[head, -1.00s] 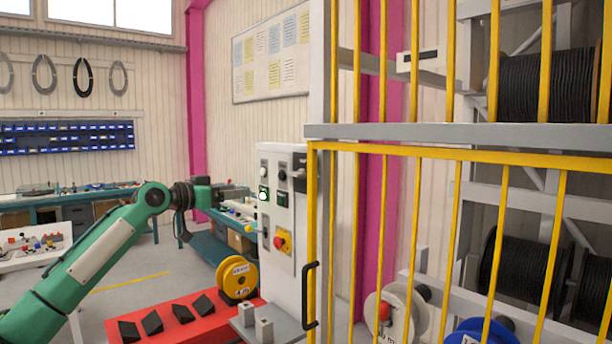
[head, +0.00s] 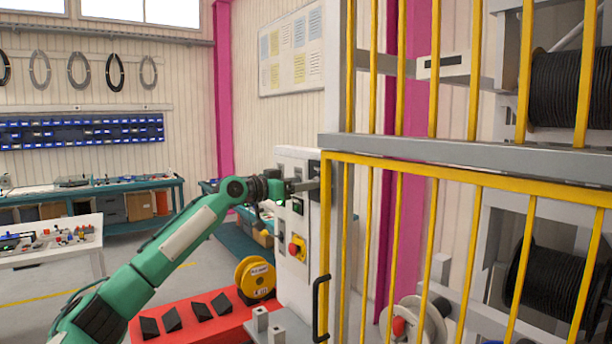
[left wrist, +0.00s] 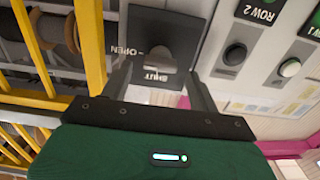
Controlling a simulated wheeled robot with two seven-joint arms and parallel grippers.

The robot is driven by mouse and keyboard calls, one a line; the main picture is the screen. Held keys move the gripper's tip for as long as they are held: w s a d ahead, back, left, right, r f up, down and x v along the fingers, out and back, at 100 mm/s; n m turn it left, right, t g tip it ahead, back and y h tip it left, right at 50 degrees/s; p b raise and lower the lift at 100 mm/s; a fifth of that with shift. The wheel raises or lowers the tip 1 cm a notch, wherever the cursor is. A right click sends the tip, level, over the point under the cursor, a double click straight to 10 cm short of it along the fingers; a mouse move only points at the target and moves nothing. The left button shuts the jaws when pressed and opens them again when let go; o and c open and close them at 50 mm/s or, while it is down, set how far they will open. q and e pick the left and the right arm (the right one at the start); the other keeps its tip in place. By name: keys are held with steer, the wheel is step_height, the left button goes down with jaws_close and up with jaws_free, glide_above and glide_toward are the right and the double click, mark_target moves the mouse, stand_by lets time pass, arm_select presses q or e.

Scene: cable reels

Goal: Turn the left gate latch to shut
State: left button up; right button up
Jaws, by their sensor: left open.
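The left gate latch (left wrist: 158,60) is a grey knob on a black plate marked OPEN and SHUT, seen upside down in the left wrist view. The plate (left wrist: 172,25) sits on the face of a pale control cabinet (head: 290,262), close to the yellow gate frame. My left gripper (left wrist: 158,72) is open, with one finger on each side of the knob. I cannot tell whether the fingers touch it. In the head view my left gripper (head: 308,185) reaches the cabinet's upper part, and the latch is mostly hidden there. My right gripper is not in view.
The yellow barred gate (head: 430,172) with a black handle (head: 320,308) stands right of the cabinet. Cable reels (head: 555,285) lie behind it. A red emergency knob (head: 296,248) and row buttons (left wrist: 235,53) are close by. A red bench (head: 200,325) is below.

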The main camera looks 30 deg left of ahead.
arm_select(q)
steer(key=shift+x, duration=1.15)
steer(key=c, duration=1)
steer(key=shift+o, duration=0.2)
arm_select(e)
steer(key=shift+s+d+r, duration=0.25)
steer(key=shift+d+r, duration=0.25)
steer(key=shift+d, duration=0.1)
